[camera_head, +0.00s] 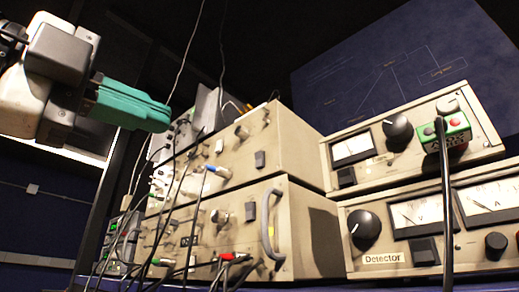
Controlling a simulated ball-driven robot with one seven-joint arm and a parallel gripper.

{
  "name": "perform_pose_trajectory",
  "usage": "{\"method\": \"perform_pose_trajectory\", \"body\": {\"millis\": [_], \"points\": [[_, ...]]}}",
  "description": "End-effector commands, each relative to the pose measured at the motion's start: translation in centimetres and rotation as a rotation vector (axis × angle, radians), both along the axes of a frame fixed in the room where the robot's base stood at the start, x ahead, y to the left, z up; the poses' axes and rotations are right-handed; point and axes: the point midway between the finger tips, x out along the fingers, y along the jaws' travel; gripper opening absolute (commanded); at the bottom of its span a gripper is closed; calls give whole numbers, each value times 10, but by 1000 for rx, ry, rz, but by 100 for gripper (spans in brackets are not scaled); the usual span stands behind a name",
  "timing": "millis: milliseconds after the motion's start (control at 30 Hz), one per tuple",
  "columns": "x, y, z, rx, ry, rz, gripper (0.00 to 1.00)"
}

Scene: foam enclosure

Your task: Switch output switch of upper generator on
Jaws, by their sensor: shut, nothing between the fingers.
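The upper generator (295,150) is a beige box on top of a similar lower box in the middle of the view. My gripper (166,117), with teal fingers, is at the upper left, above and left of the generator's front. Its fingers are shut and empty, point right, and appear apart from the generator.
The lower box (315,235) has a grey handle (270,222) sticking out. Many cables hang across both fronts at left. Two beige meter units stand at right, the lower marked Detector (382,258); a thick black cable (445,205) hangs before them. A blue panel (390,60) is behind.

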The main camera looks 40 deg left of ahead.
Motion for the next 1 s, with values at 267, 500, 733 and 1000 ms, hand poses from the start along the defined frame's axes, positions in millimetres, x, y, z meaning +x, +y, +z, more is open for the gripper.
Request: {"method": "perform_pose_trajectory", "body": {"millis": [267, 500, 733, 1000], "points": [[0, 0, 0, 0, 2, 0, 0], [17, -2, 4, 1, 3, -4, 0], [59, -6, 11, 1, 3, -4, 0], [109, -10, 18, 1, 1, -4, 0]]}}
